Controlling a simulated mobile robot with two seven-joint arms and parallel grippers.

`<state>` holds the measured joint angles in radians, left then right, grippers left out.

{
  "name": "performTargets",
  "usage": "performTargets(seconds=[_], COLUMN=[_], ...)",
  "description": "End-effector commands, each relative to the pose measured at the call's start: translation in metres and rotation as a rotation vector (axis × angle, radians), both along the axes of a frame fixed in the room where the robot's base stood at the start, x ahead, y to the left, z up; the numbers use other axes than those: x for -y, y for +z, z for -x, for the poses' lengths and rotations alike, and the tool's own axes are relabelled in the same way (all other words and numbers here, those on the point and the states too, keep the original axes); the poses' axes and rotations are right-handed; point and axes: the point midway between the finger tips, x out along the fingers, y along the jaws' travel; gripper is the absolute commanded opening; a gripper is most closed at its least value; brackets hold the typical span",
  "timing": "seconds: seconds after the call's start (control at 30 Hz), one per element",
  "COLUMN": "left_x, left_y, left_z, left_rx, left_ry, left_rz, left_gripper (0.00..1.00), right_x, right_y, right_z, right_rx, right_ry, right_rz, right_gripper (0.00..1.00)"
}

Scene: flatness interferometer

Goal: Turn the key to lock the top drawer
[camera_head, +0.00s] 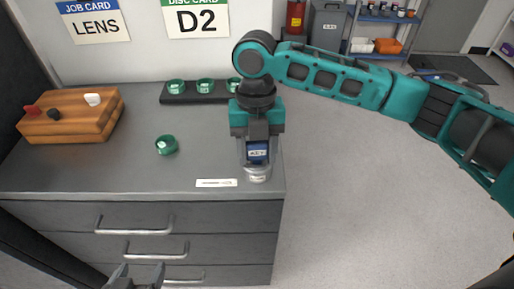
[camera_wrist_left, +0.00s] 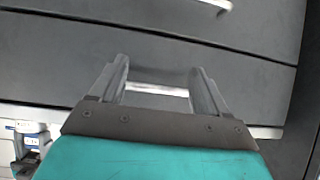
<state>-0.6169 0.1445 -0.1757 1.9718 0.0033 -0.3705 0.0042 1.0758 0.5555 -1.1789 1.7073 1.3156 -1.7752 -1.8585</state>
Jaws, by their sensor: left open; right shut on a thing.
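The grey drawer cabinet (camera_head: 60,218) has several drawers, all looking shut, each with a bar handle. The top drawer's handle (camera_head: 133,231) is uppermost. No key or lock can be made out. My left gripper (camera_head: 140,270) is open in front of the drawers, at the bottom of the head view. In the left wrist view a handle bar (camera_wrist_left: 157,89) shows between its open fingers; I cannot tell whether they touch it. My right gripper (camera_head: 257,142) is shut on a small bottle with a blue label (camera_head: 257,154), at the right front of the cabinet top.
On the cabinet top are a wooden block (camera_head: 70,115) with small knobs, a green-rimmed disc (camera_head: 166,145), a dark rack (camera_head: 190,98) with several discs, and a white label strip (camera_head: 216,183). Open floor (camera_head: 370,200) lies to the right.

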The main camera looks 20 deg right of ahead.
Motion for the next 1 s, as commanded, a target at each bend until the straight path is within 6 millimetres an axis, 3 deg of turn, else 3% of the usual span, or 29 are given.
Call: performTargets(seconds=[0.03, 0.07, 0.37, 0.77, 0.87, 1.0], left_x=[0.000, 0.000, 0.000, -0.002, -0.012, -0.011], left_y=[0.000, 0.000, 0.000, -0.001, -0.018, -0.018], left_z=[0.000, 0.000, 0.000, 0.000, 0.009, 0.010], left_rx=[0.000, 0.000, 0.000, 0.012, -0.014, -0.018], left_ry=[0.000, 0.000, 0.000, 0.002, 0.014, 0.014], left_rz=[0.000, 0.000, 0.000, -0.005, -0.020, -0.020], left_gripper=[0.76, 0.76, 0.76, 0.76, 0.76, 0.76], right_x=[0.000, 0.000, 0.000, 0.000, 0.000, 0.001], right_y=[0.000, 0.000, 0.000, 0.000, 0.017, 0.050], right_z=[0.000, 0.000, 0.000, 0.000, -0.004, -0.008], right_rx=[0.001, 0.000, 0.000, 0.000, 0.005, 0.005], right_ry=[0.053, 0.068, 0.059, 0.057, 0.057, 0.057], right_rz=[0.000, 0.000, 0.000, 0.000, -0.003, -0.001], right_gripper=[0.20, 0.51, 0.80, 0.80, 0.80, 0.80])
